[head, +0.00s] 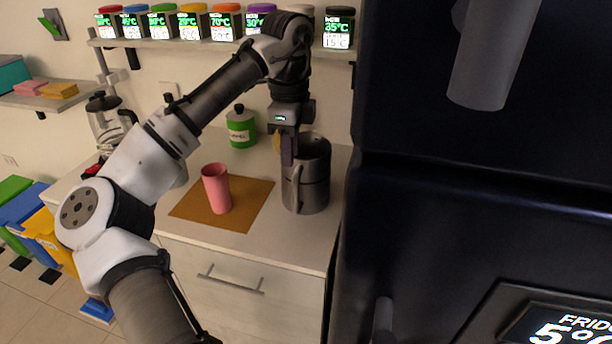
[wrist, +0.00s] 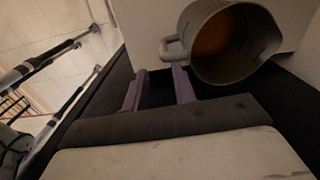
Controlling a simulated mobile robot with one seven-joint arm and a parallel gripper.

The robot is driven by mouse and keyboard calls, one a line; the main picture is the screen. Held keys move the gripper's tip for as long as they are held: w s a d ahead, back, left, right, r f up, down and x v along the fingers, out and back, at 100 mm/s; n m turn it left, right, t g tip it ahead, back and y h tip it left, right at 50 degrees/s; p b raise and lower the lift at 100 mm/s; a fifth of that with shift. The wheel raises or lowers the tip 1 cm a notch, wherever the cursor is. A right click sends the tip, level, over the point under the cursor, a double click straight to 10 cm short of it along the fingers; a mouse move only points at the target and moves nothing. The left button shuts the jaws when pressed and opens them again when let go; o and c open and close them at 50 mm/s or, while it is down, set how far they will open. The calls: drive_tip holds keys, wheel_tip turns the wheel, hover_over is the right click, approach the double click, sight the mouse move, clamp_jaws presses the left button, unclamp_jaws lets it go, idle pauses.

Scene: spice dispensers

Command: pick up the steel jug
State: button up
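The steel jug (head: 313,178) stands upright on the counter at the right, beside the dark fridge. Its handle is on its left side. My gripper (head: 286,152) points down at the jug's rim, near the top of the handle. In the wrist view my gripper (wrist: 158,73) has its two purple fingers apart with nothing between them. The jug (wrist: 225,62) shows there from above, its handle just beyond the right fingertip. I cannot tell whether a finger touches it. An orange-brown patch shows inside the jug; whether it is contents or a reflection is unclear.
A pink cup (head: 216,188) stands on a brown mat (head: 250,202) left of the jug. A green canister (head: 241,127) stands behind. The fridge (head: 450,200) closes off the right side. A shelf (head: 160,43) with several dispensers hangs above.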

sight(295, 189)
wheel_tip(295, 189, down, 5)
drive_tip(key=shift+f, duration=0.1)
drive_tip(key=shift+w+d+f+p, duration=0.1)
drive_tip(key=shift+f+p, duration=0.2)
drive_tip(key=shift+f, duration=0.6)
drive_tip(key=shift+s+d+f+p, duration=0.15)
drive_tip(key=shift+f+p, duration=0.2)
drive_tip(key=shift+f, duration=0.6)
drive_tip(key=shift+w+d+f+p, duration=0.15)
drive_tip(key=shift+f+p, duration=0.15)
drive_tip(key=shift+f, duration=0.6)
drive_tip(key=shift+c, duration=0.4)
clamp_jaws()
drive_tip(key=shift+r, duration=0.1)
